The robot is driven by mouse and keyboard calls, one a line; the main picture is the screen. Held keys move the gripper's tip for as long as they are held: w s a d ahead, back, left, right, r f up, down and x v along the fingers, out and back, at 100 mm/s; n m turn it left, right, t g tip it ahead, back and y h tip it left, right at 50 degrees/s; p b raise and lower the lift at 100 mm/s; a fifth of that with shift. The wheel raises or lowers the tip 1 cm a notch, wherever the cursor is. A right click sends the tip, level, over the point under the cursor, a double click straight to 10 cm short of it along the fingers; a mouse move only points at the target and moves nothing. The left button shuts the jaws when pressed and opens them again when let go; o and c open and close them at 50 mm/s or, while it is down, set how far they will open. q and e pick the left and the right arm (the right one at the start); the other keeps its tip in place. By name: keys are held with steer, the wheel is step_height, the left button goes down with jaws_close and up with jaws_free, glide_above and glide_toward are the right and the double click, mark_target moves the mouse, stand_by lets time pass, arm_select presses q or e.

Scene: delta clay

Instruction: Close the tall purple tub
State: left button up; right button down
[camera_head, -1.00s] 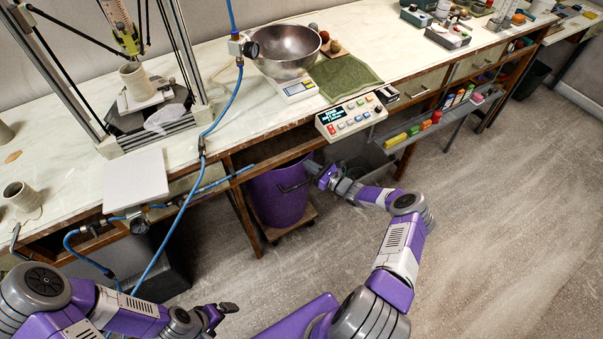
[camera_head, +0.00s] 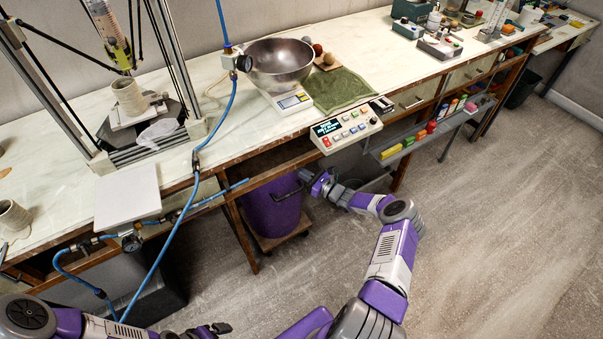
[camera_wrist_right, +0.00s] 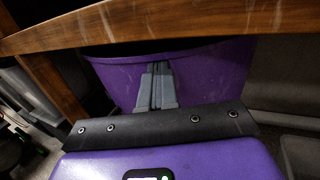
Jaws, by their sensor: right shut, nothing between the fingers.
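The tall purple tub (camera_head: 270,217) stands upright under the workbench, on a low wooden base. Its rim is partly hidden by the bench edge. In the right wrist view the tub's purple wall (camera_wrist_right: 215,72) fills the middle, with a dark opening above its rim under the wooden rail. I cannot make out a lid. My right gripper (camera_head: 306,176) is at the tub's upper right side. Its fingers (camera_wrist_right: 158,85) are shut and empty, in front of the tub wall; I cannot tell whether they touch. My left gripper (camera_head: 222,328) is low in the head view, away from the tub, its jaws unclear.
The wooden bench edge (camera_head: 270,153) runs just above the tub, and a bench leg (camera_head: 240,235) stands at its left. A blue hose (camera_head: 177,232) hangs further left. A control panel (camera_head: 345,128) juts out above my right gripper. Floor at the right is clear.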

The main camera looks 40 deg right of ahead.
steer(key=p+v, duration=0.2)
steer(key=v, duration=1.2)
steer(key=s+a+f+n+g+y+p, duration=0.1)
steer(key=s+a+f+n+g+y, duration=0.15)
steer(key=a+n+g, duration=0.8)
steer(key=s+a+f+n+g+y, duration=0.2)
steer(key=a+f+g, duration=0.1)
steer(key=a, duration=1.5)
steer(key=s+a+r+n+g+h, duration=0.1)
steer(key=s+a+r+n+h, duration=0.1)
steer(key=s+n, duration=0.5)
steer(key=s+a+r+n+g+h+p, duration=0.1)
steer(key=s+a+r+n+g+h, duration=0.1)
steer(key=s+a+n+h, duration=0.2)
steer(key=s+a+n, duration=0.2)
steer(key=s+n, duration=0.2)
steer(key=n, duration=0.1)
steer(key=shift+s+a+r+n+h+p, duration=0.2)
steer(key=shift+r+n+h+p, duration=0.05)
steer(key=shift+n+h+p, duration=0.1)
steer(key=shift+g, duration=0.25)
